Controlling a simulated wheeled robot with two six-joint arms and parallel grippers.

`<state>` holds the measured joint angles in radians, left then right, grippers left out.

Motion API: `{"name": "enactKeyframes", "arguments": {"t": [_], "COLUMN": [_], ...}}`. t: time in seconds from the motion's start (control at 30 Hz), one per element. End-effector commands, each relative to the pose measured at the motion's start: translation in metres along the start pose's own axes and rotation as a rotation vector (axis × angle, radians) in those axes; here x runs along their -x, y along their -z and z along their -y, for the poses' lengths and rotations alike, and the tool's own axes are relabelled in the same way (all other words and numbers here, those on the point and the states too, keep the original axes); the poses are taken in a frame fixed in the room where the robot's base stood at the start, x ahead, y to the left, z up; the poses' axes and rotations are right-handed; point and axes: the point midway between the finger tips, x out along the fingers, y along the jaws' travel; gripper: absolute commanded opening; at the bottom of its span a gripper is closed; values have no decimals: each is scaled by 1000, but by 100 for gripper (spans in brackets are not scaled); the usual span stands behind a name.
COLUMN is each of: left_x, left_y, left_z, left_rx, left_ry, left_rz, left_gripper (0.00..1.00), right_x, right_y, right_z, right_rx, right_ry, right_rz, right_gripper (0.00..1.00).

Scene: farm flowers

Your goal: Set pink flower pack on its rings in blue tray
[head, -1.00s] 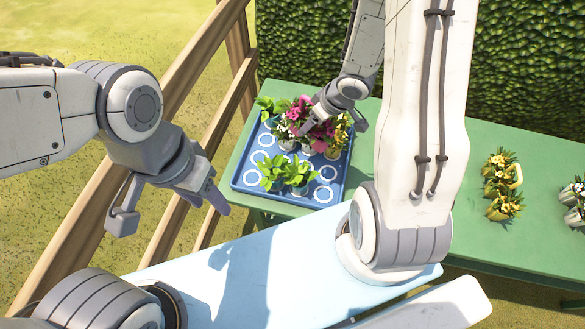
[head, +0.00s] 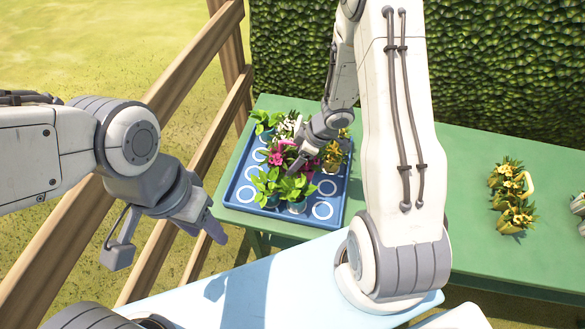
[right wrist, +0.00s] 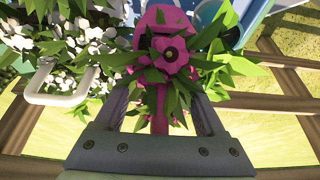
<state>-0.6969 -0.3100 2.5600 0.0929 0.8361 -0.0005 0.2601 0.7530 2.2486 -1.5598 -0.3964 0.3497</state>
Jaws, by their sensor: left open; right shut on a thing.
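The pink flower pack (head: 276,158) has magenta blooms and green leaves, and hangs over the middle-left of the blue tray (head: 283,216). My right gripper (head: 291,168) is shut on its pink handle; the right wrist view shows the handle (right wrist: 160,122) between the fingers and a pink bloom (right wrist: 174,54) just beyond. The pack's base is hidden, so I cannot tell whether it touches the tray. White rings show bare at the tray's left (head: 245,195) and front right (head: 323,210). My left gripper (head: 167,250) is open and empty, left of the tray.
White flowers (head: 287,125) with a white handle stand close behind the pink pack. Green plants (head: 297,187) stand at the tray's front, another (head: 266,120) at the back left. Yellow flowers (head: 334,154) stand right. More yellow packs (head: 513,195) sit on the green table (head: 465,235).

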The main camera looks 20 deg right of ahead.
Motion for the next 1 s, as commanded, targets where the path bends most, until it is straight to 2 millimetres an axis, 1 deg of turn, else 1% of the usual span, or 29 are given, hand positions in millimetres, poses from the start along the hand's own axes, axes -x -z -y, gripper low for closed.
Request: {"name": "enactKeyframes", "arguments": {"t": [0.03, 0.1, 0.17, 0.3, 0.4, 0.5, 0.73, 0.87, 0.9, 1.0], "left_x": [0, 0, -2, -14, -18, -19, -18, -20, -19, -19], "left_y": [0, 0, 0, -1, -1, -1, -1, -1, -1, -1], "left_z": [0, 0, 0, 1, 1, 1, 1, 2, 1, 1], "left_rx": [0, 0, 0, 0, 0, 0, 0, 0, 0, 0], "left_ry": [0, 0, 0, 0, 0, 0, 0, 0, 0, 0], "left_rz": [0, 0, 0, 0, 0, 0, 0, 0, 0, 0], "left_gripper": [50, 50, 50, 50, 50, 50, 50, 50, 50, 50], "right_x": [-5, -9, -14, -35, -45, -48, -47, -51, -50, -50], "right_y": [4, 7, 6, -4, -8, -10, -10, -11, -11, -11], "right_z": [-2, -4, -4, -5, -5, -5, -5, -5, -5, -5], "right_rx": [1, 1, 0, -3, -3, -2, -1, -2, -2, -1], "right_ry": [0, 0, 1, 1, 0, -1, -1, -1, -1, -1], "right_rz": [0, -1, 0, 0, 0, -1, -1, -1, 0, 0], "right_gripper": [0, 0, 0, 0, 0, 0, 0, 0, 84, 84]}}
